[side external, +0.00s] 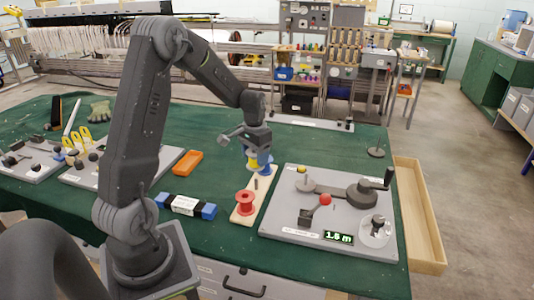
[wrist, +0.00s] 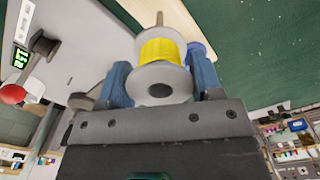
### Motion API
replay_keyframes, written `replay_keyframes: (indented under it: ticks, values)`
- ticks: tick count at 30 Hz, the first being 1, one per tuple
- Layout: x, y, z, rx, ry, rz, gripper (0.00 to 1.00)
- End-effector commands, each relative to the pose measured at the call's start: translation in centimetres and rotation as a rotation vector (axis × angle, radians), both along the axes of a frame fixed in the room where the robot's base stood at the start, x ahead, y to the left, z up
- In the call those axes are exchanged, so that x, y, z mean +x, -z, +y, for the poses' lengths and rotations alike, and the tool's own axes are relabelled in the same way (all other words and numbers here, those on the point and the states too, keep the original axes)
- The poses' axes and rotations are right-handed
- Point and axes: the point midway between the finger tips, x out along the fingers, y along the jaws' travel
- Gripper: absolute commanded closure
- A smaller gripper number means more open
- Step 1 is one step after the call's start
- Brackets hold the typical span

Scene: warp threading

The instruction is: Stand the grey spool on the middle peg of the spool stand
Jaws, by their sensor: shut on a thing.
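The grey spool (wrist: 162,78) has grey flanges and a yellow winding. My gripper (wrist: 160,88) is shut on it, one blue finger at each side. In the side view the yellow of the spool (side external: 252,163) shows just below my gripper, over the far part of the wooden spool stand (side external: 240,219). The middle peg (side external: 256,184) looks bare. A red spool (side external: 244,202) stands on the near peg and a blue spool (side external: 266,163) is at the far end. In the wrist view a thin peg (wrist: 159,18) shows beyond the held spool; which peg it is I cannot tell.
A grey panel with a winder (side external: 300,233), a red-knobbed lever and a display lies right of the stand.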

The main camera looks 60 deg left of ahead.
Motion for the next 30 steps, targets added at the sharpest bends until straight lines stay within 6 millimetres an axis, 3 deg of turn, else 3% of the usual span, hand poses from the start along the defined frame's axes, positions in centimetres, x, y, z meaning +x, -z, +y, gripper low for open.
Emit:
replay_keyframes:
  ticks: [30]
  values:
    - [0.1, 7.2, 0.0, 0.000, 0.000, 0.001, 0.58]
